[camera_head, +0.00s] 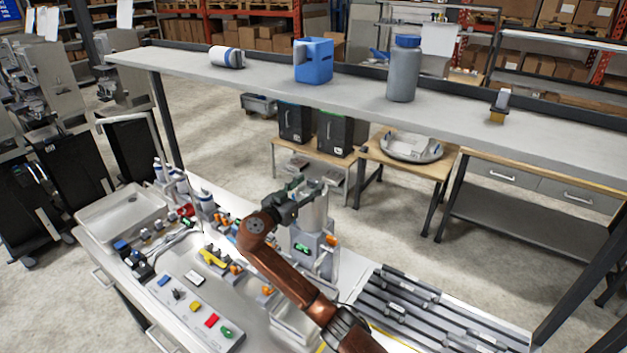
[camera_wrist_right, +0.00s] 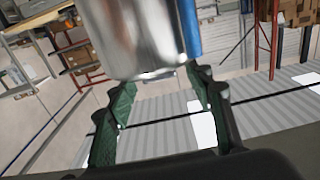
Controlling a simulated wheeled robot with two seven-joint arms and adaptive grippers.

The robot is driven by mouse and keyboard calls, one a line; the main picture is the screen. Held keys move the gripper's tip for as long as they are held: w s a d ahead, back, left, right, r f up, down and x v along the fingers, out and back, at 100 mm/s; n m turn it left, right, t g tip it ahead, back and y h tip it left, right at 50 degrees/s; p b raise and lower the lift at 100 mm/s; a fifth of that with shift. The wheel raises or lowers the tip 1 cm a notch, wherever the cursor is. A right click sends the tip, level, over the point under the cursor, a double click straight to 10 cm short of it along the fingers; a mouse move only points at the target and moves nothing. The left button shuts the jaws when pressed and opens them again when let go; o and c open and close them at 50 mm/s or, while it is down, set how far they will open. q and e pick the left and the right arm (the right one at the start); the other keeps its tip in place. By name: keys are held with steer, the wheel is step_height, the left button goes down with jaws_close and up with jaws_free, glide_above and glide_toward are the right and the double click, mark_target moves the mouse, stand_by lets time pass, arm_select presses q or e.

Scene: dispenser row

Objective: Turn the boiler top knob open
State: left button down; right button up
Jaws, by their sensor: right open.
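The boiler (camera_head: 313,212) is a silvery upright cylinder above a grey housing with a small green display, near the middle of the counter in the head view. My right gripper (camera_head: 292,203) is at the upper left of the boiler, and its arm comes in from the bottom. In the right wrist view my right gripper (camera_wrist_right: 165,105) has its green-padded fingers spread apart. A blurred silvery cylinder (camera_wrist_right: 138,40) fills the top of that view, just beyond the fingers; contact cannot be told. I cannot make out the top knob clearly. My left gripper is not in view.
A control panel with coloured buttons (camera_head: 194,307), a sink (camera_head: 125,215) and several small valves crowd the counter on the left. Dark slotted rails (camera_head: 425,305) lie to the right. A raised shelf (camera_head: 350,97) with bottles and a blue container (camera_head: 313,62) spans behind.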

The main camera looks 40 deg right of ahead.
steer(key=shift+x, duration=0.95)
steer(key=shift+d, duration=0.3)
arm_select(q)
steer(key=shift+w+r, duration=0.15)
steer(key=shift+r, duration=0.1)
arm_select(e)
steer(key=shift+c, duration=0.5)
steer(key=c, duration=1.1)
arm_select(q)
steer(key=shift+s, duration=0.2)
